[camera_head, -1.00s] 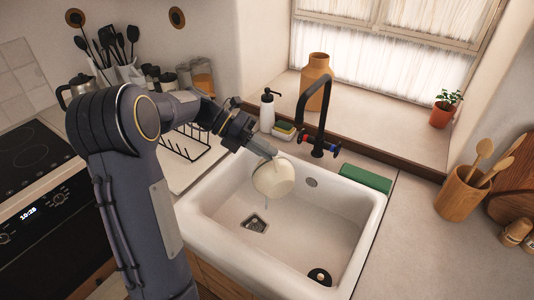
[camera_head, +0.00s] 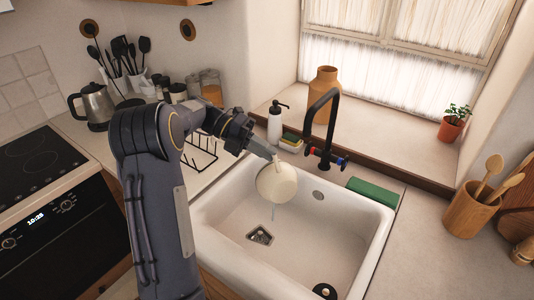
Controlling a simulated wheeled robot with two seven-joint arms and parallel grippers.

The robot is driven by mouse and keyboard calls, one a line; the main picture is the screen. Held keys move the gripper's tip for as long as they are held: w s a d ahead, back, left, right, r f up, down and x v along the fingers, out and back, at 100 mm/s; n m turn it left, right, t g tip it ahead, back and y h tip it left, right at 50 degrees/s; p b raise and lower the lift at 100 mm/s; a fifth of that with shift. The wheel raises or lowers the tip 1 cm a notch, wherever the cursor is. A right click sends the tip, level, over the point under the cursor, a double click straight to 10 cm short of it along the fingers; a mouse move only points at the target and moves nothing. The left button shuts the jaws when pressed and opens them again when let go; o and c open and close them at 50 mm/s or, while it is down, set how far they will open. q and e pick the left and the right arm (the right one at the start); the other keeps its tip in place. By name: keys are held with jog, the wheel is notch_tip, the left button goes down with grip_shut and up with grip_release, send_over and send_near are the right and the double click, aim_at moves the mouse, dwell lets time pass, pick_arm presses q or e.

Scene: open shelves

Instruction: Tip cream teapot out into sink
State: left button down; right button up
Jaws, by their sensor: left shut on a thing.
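The cream teapot (camera_head: 277,184) hangs over the left back part of the white sink (camera_head: 381,247), tilted. My left gripper (camera_head: 274,160) is shut on it at its upper side. A thin bluish stream (camera_head: 273,212) runs down from the teapot's lower side toward the basin. The basin has a square drain (camera_head: 260,235) below and left of the teapot, and a round dark fitting (camera_head: 325,291) near the front. The fingertips are partly hidden against the teapot. My right gripper is not in view.
A black faucet (camera_head: 326,120) stands behind the sink, right of the teapot. A soap bottle (camera_head: 275,124), sponges (camera_head: 291,142) and a green block (camera_head: 371,191) line the back edge. A dish rack (camera_head: 199,152) is at the left. The right basin is clear.

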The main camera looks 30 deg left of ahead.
pick_arm(q)
jog(key=shift+w+a+f+n+g+h, duration=0.1)
jog(key=shift+w+a+n+h, duration=0.15)
jog(key=shift+w+a+h, duration=0.4)
jog(key=shift+w+a+n+g+h, duration=0.1)
jog(key=shift+w+a+n+h, duration=0.25)
jog(key=shift+a, duration=0.55)
jog(key=shift+w+a+f+n+g+h, duration=0.1)
jog(key=shift+w+a+n+h, duration=0.15)
jog(key=shift+w+a, duration=0.5)
jog(key=shift+a, duration=0.15)
jog(key=shift+r, duration=0.1)
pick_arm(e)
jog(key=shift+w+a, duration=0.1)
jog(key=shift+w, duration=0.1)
